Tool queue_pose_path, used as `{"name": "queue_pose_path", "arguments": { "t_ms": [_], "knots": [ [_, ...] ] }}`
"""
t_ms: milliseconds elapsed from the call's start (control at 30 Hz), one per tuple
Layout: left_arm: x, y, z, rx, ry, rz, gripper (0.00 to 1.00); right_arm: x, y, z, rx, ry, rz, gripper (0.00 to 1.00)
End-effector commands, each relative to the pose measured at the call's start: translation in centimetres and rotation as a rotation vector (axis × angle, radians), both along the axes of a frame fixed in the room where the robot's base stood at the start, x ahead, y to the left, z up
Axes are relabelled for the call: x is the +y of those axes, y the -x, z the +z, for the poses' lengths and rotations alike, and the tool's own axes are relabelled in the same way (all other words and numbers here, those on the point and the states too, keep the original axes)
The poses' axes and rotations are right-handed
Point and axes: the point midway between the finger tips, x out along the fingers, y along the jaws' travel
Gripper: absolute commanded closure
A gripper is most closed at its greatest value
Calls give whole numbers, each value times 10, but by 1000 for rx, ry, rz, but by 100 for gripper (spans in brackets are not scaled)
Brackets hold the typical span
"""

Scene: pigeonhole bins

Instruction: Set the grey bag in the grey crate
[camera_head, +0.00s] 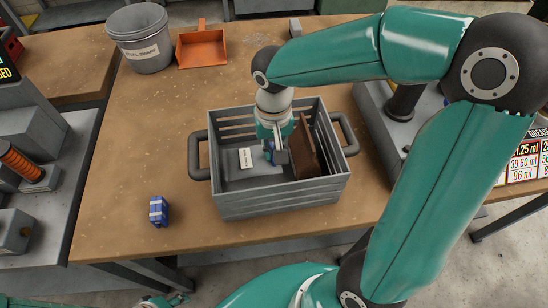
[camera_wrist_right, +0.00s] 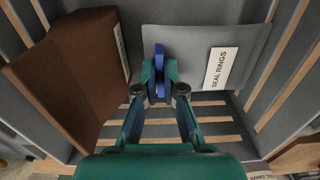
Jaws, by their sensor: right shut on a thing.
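The grey bag (camera_head: 236,168) is inside the grey crate (camera_head: 285,204), on its left side. It carries a white label reading SEAL RINGS, and the bag also shows in the right wrist view (camera_wrist_right: 196,48). My right gripper (camera_head: 272,155) reaches down into the crate. In the right wrist view its fingers (camera_wrist_right: 160,88) are shut on the blue piece at the bag's edge. I cannot tell whether the bag rests fully on the crate floor. A part of my left gripper (camera_head: 165,300) shows at the bottom edge; its fingers are unclear.
A brown box (camera_head: 307,150) leans inside the crate on the right, and also shows in the wrist view (camera_wrist_right: 78,75). A blue and white packet (camera_head: 158,211) lies left of the crate. A grey bucket (camera_head: 145,57) and orange dustpan (camera_head: 202,49) stand behind. The table's front left is mostly clear.

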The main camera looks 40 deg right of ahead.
Motion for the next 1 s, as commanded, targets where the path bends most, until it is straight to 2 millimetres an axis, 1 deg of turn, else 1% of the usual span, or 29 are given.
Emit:
{"name": "queue_pose_path", "arguments": {
  "t_ms": [300,400,600,700,733,867,1000],
  "knots": [
    [0,0,-2,0,0,0,60,0,1,-39,3,-1,1,100],
    [0,0,-2,0,0,0,60,0,1,-42,1,0,1,100],
    [0,0,-2,0,0,0,60,0,0,-42,0,0,1,100],
    [0,0,-6,0,0,0,60,0,0,-45,0,0,1,100],
    [0,0,-5,0,0,0,60,1,0,-44,1,0,2,89],
    [0,0,-4,0,0,0,60,1,0,-44,1,0,2,67],
    [0,0,-4,0,0,0,60,1,0,-44,1,0,2,67]
  ]
}}
